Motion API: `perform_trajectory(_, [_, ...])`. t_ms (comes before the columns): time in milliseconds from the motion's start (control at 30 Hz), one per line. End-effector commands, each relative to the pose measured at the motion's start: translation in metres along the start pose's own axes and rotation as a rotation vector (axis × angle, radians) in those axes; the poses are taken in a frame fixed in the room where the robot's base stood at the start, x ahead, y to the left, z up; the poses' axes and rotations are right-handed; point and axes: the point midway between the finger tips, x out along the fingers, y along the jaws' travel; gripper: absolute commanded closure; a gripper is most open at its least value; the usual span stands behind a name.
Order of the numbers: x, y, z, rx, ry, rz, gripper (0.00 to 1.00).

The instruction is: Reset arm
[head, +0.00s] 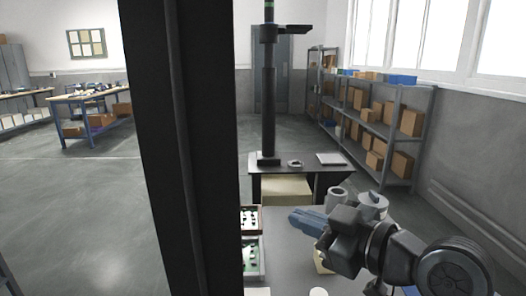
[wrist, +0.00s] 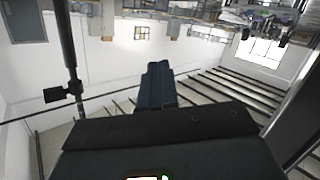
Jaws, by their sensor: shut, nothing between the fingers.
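My gripper (head: 298,220) is at the lower right of the head view, with its blue fingers together and pointing left. It is above a light grey tabletop and holds nothing. In the wrist view the blue fingers (wrist: 157,84) show closed at the centre, with the room appearing upside down beyond them.
A dark vertical column (head: 180,140) blocks part of the head view. Trays with dark parts (head: 251,252) lie left of my gripper. A black table (head: 325,172) with a tall dark stand (head: 268,110) is behind. Shelves with boxes (head: 385,125) line the right; open floor is left.

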Motion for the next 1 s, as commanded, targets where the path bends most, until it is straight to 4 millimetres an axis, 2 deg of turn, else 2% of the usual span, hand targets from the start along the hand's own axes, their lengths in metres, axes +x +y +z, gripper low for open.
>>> perform_trajectory(33, [0.002, -0.008, -0.004, 0.059, 0.039, 0.032, 1.00])
perform_trajectory(200, [-0.005, -0.022, -0.004, 0.243, 0.135, 0.162, 1.00])
perform_trajectory(367, [-0.020, -0.040, 0.012, 0.404, 0.181, 0.285, 1.00])
perform_trajectory(467, [-0.035, -0.054, 0.029, 0.494, 0.190, 0.361, 1.00])
perform_trajectory(767, [-0.100, -0.111, 0.090, 0.680, 0.134, 0.572, 1.00])
perform_trajectory(1000, [-0.176, -0.165, 0.134, 0.717, 0.028, 0.702, 1.00])
